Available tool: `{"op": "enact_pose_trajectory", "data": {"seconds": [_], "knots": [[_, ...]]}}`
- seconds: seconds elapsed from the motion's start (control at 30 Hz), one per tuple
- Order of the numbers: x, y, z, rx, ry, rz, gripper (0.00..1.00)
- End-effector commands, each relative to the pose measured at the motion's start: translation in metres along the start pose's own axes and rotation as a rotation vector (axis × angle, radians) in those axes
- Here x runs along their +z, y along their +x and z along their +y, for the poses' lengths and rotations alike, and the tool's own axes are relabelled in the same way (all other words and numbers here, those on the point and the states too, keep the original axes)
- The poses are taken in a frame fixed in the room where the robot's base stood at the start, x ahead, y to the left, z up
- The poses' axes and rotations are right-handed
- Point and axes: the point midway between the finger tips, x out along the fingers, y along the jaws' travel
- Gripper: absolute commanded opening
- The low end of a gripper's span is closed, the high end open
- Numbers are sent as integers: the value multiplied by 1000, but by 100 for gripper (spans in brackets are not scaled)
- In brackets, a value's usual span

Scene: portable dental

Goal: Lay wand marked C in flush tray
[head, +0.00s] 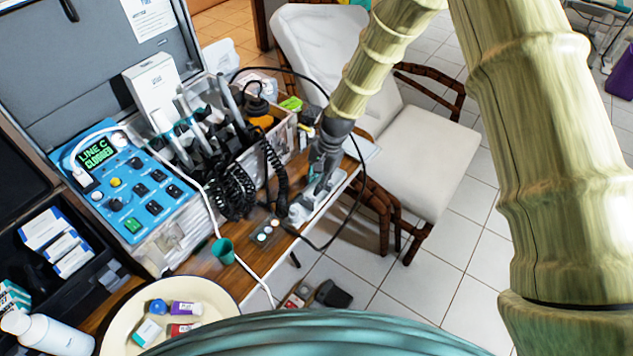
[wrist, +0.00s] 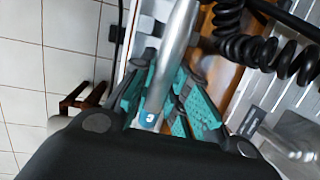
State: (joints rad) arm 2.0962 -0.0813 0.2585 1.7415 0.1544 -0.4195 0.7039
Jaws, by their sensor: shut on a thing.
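A silver wand (wrist: 178,50) with a blue mark that looks like a C at its end lies between my gripper's (wrist: 165,100) teal finger pads in the wrist view. My gripper (head: 315,190) is shut on it. In the head view my gripper is low over the right edge of the wooden table, and the wand is hard to make out there. A pale grey, tray-like piece (head: 332,190) lies under and beside my gripper along that edge. I cannot tell for sure that it is the flush tray, or whether the wand touches it.
A blue control box (head: 130,185) reads "LINE C CLOGGED". A green cup (head: 223,250) and a cream basin (head: 225,300) with small items are nearer. A white chair (head: 420,150) stands beyond the table edge.

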Motion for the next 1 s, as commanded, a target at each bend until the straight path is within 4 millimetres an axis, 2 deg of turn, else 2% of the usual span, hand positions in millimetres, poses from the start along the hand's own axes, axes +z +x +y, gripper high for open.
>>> {"op": "enact_pose_trajectory", "data": {"seconds": [0.57, 1.0], "knots": [[-1, 3, 0, 0, 0, 0, 0], [-4, 16, 2, -1, 0, 0, 0]]}}
